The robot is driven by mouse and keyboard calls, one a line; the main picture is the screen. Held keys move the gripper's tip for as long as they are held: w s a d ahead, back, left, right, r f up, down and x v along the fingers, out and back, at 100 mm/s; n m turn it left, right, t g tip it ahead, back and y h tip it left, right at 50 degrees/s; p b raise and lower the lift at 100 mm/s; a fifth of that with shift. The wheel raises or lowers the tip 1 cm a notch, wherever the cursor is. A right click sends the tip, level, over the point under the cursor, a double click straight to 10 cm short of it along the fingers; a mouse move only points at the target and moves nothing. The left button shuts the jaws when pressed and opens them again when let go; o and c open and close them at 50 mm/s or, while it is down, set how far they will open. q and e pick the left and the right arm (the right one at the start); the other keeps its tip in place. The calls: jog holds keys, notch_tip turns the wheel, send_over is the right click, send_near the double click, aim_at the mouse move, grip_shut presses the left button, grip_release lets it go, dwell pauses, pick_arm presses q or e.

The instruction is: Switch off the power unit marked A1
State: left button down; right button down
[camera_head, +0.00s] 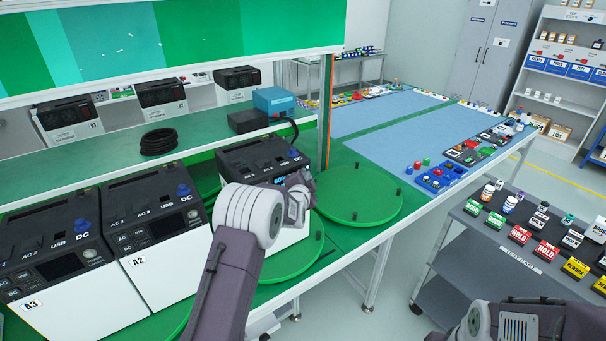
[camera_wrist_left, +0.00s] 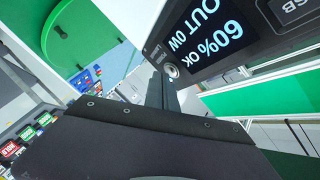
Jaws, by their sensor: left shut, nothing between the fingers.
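Three dark-topped white power units stand in a row on green turntables. The left one is marked A3 (camera_head: 50,245) and the middle one A2 (camera_head: 160,228); their screens look dark. The third power unit (camera_head: 262,152) is partly behind my left arm, and its label is hidden. In the left wrist view its screen (camera_wrist_left: 212,30) is lit and reads "OUT 0W" and "60% OK". A round button (camera_wrist_left: 171,70) is beside that screen. My left gripper (camera_head: 301,190) is shut and empty at this unit's front panel. Its fingers (camera_wrist_left: 163,88) are close below the button; I cannot tell whether they touch it.
An empty green turntable (camera_head: 358,194) with small pegs lies right of the third unit. More units stand on the shelf behind, with a black cable coil (camera_head: 158,142) and a blue box (camera_head: 274,101). A grey cart (camera_head: 490,245) with coloured signs stands at the right.

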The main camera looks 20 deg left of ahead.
pick_arm(q)
jog(key=shift+w+a, duration=0.2)
jog(key=shift+a, duration=0.05)
dwell(0.8)
jog(key=shift+s+d+b, duration=0.3)
jog(key=shift+s+d, duration=0.2)
jog(key=shift+d, duration=0.1)
jog(key=s+d, duration=0.1)
jog(key=d, duration=0.1)
jog(key=s+d, duration=0.2)
dwell(0.4)
dwell(0.5)
